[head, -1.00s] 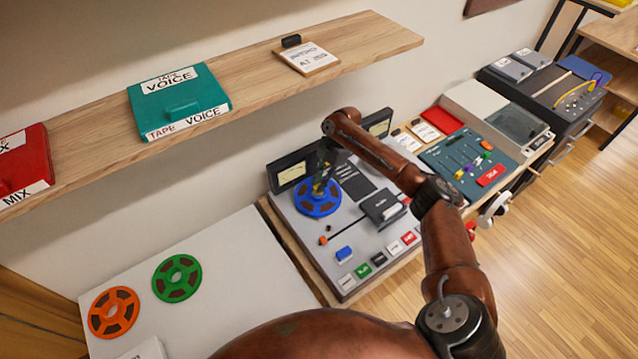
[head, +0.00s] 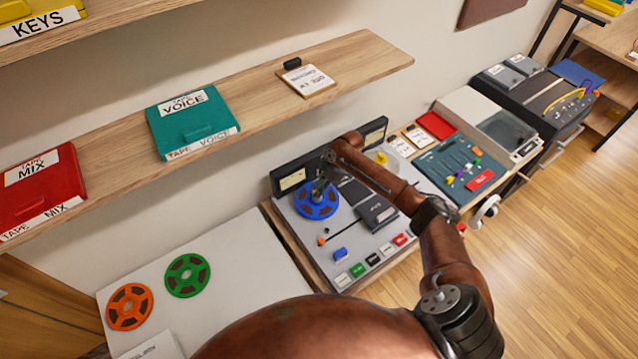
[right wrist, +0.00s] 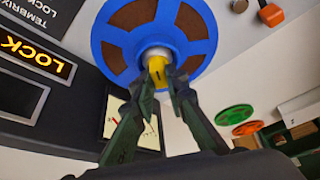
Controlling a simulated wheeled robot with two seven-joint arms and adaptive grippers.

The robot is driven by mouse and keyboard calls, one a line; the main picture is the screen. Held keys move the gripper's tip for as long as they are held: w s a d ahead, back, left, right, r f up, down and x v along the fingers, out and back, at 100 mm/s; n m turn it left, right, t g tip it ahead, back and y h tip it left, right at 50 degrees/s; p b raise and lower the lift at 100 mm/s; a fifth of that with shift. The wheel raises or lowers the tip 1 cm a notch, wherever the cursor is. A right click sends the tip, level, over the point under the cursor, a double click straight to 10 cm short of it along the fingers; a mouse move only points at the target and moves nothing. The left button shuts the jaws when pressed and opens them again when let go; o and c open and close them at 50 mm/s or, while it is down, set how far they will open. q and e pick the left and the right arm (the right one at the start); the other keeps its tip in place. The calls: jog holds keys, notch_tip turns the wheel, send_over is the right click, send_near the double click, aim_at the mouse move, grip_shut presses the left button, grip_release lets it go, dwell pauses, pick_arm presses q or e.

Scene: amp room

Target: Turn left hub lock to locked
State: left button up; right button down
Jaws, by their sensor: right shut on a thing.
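The left hub lock (right wrist: 149,105) is a yellow knob on a white collar at the centre of the blue reel (right wrist: 112,47). In the head view the blue reel (head: 317,208) lies flat on the left side of the tape machine (head: 300,228). My right gripper (right wrist: 163,73) is shut on the yellow knob, with one dark finger on each side. It also shows over the reel's centre in the head view (head: 322,188), where it mostly hides the knob. A lit yellow "LOCK" sign (right wrist: 28,50) shows in the right wrist view. My left gripper is out of view.
A second yellow hub (head: 381,158) shows behind my right arm. A wooden shelf (head: 240,90) with tape boxes hangs above the machine. The white table on the left holds a green reel (head: 187,275) and an orange reel (head: 129,306).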

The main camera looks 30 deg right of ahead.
jog(key=m+p, duration=0.2)
jog(key=p, duration=0.1)
jog(key=m+t+h+p, duration=0.1)
jog(key=m+p, duration=0.2)
jog(key=p, duration=0.1)
jog(key=m+t+h+p, duration=0.1)
jog(key=m+p, duration=0.2)
jog(key=p, duration=0.1)
jog(key=shift+s+a+r, duration=0.2)
jog(key=shift+a+r, duration=0.05)
jog(key=shift+f+m+t+h+p, duration=0.1)
jog(key=shift+m+t+h+p, duration=0.25)
jog(key=shift+m+p, duration=0.6)
jog(key=shift+f+m+t+h+p, duration=0.15)
jog(key=shift+m+h+p, duration=0.3)
jog(key=shift+m+p, duration=0.5)
jog(key=shift+m, duration=0.3)
jog(key=c, duration=1.9)
grip_release()
jog(key=shift+c, duration=0.2)
jog(key=shift+r, duration=0.1)
jog(key=v, duration=1.2)
jog(key=shift+w, duration=0.1)
